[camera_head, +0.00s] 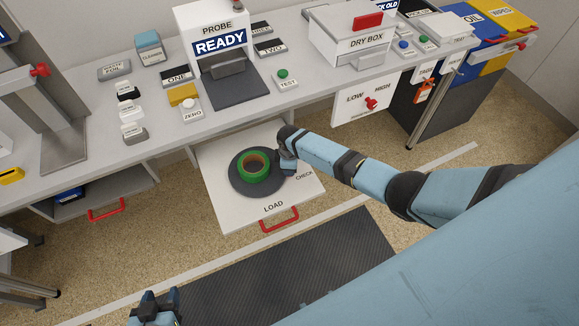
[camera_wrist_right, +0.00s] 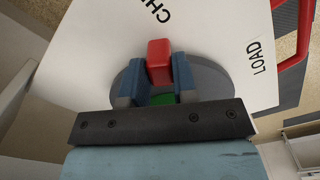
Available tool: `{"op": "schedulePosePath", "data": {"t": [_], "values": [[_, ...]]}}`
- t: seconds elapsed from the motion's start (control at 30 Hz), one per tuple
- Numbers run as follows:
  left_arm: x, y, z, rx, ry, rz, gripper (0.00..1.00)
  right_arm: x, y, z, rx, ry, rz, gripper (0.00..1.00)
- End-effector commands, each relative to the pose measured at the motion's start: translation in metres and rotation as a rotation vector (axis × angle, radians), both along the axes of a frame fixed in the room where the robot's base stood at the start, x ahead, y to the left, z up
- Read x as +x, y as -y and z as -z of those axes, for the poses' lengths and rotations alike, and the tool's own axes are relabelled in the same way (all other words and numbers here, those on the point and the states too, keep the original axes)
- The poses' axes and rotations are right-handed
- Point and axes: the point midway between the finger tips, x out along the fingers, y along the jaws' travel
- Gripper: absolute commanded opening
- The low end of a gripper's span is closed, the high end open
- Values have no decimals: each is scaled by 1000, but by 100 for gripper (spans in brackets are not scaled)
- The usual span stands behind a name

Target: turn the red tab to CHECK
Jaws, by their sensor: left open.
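The red tab (camera_wrist_right: 160,62) stands at the edge of the dark grey disc (camera_wrist_right: 208,82), on the side facing the CHECK lettering (camera_wrist_right: 155,10). Exact alignment is hard to tell. The disc also shows in the head view (camera_head: 238,184), bearing a green ring (camera_head: 253,175). It lies on a white board (camera_head: 225,204) marked CHECK and LOAD. My right gripper (camera_wrist_right: 158,80) has its fingers on both sides of the tab, with no clear gap. In the head view, my right gripper (camera_head: 287,164) hides most of the tab. My left gripper (camera_head: 154,297) is open and empty at the bottom left.
The board has a red handle (camera_head: 279,220) at its front. Behind stands the bench with the READY probe (camera_head: 220,45), a dry box (camera_head: 360,40) and small labelled blocks. A LOW/HIGH panel (camera_head: 350,105) hangs to the right. A dark mat (camera_head: 290,265) lies on the floor.

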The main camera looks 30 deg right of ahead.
Motion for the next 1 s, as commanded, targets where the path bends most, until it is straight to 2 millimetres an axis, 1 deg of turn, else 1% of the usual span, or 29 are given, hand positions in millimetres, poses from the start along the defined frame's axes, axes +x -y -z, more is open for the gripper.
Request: {"op": "schedulePosePath", "data": {"t": [0.03,0.1,0.37,0.47,0.57,0.9,1.0], "values": [[0,0,0,0,0,0,51,1,0,-1,-1,2,-2,37],[0,0,0,0,0,0,51,1,0,-1,-1,2,-1,51],[0,0,0,0,1,-1,51,0,0,-1,-1,1,1,51],[0,-1,-1,1,1,0,51,1,0,-6,0,2,0,51],[0,-1,-4,2,1,-1,51,1,1,-20,1,3,0,51],[1,-3,-7,5,2,-4,51,1,1,-95,0,4,-1,51],[0,-3,-7,5,1,-4,51,0,0,-113,0,4,-1,51]]}}
